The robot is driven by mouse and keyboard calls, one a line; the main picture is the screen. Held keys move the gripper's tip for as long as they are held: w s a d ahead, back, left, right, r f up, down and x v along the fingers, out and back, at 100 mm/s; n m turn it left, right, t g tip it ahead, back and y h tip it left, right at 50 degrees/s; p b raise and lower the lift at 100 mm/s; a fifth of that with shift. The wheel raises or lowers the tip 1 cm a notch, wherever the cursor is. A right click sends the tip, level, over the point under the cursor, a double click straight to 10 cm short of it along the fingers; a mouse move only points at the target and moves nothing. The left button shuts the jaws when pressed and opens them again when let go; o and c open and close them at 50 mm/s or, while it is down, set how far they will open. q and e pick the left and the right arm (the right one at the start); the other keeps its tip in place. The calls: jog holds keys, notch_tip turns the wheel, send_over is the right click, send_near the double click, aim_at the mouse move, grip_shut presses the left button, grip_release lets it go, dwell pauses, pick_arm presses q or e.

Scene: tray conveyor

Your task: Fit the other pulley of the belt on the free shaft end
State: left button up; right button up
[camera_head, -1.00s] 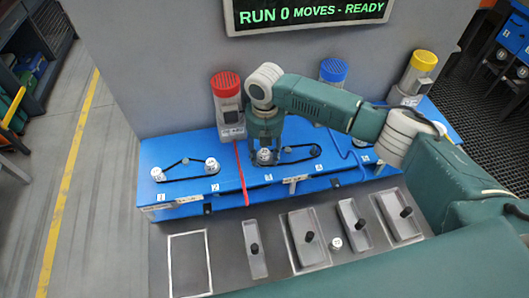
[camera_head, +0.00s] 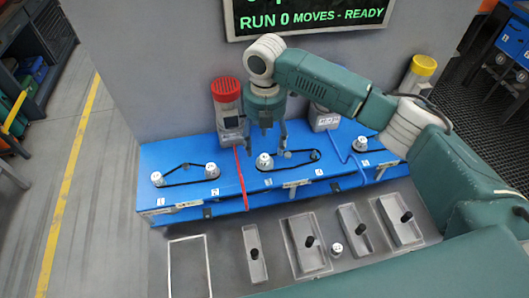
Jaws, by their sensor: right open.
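A white pulley (camera_head: 264,161) sits upright at position 3 on the blue bench (camera_head: 225,200), inside the left end of a black belt (camera_head: 296,164). The belt's right loop lies around a small dark shaft end (camera_head: 315,155) near position 4; I see no white pulley there. Another white pulley (camera_head: 336,249) stands on the grey front shelf between two trays. My right gripper (camera_head: 267,143) points down, open and empty, just above and behind the pulley at position 3, apart from it. My left gripper is out of view.
A second belt runs around two white pulleys (camera_head: 157,178) on the left. Red-capped (camera_head: 225,90) and yellow-capped (camera_head: 424,66) motors stand behind; my arm hides the middle one's cap. Grey trays with black knobs (camera_head: 254,254) fill the front shelf. A white outlined area (camera_head: 190,265) is empty.

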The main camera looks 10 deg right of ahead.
aim_at(265, 157)
notch_tip(265, 157, up, 4)
jog(key=shift+f, duration=0.1)
dwell(0.6)
